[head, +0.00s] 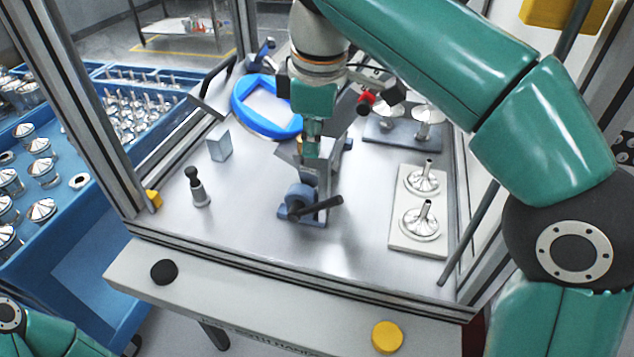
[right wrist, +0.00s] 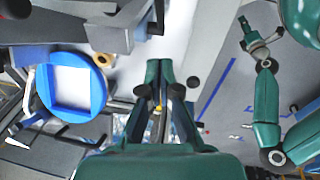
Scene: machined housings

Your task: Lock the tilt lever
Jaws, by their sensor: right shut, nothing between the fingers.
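A black-handled lever (head: 322,208) sticks out to the right from a small blue-grey clamp at the front of the central fixture. I cannot tell for certain that it is the tilt lever. My right gripper (head: 311,152) points down just behind and above this clamp, over the grey fixture block. Its fingers (right wrist: 159,75) are close together in the right wrist view, with nothing between them. Part of the fixture is hidden behind the gripper. My left arm shows at the right of the right wrist view, and what looks like its gripper (right wrist: 250,36) is too small to read.
A blue ring (head: 237,110) stands behind left of the fixture. A grey block (head: 219,143) and a dark-topped peg (head: 199,188) are to its left. A pale plate (head: 403,240) with two metal parts lies right. Frame posts bound the bench; its front left is clear.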

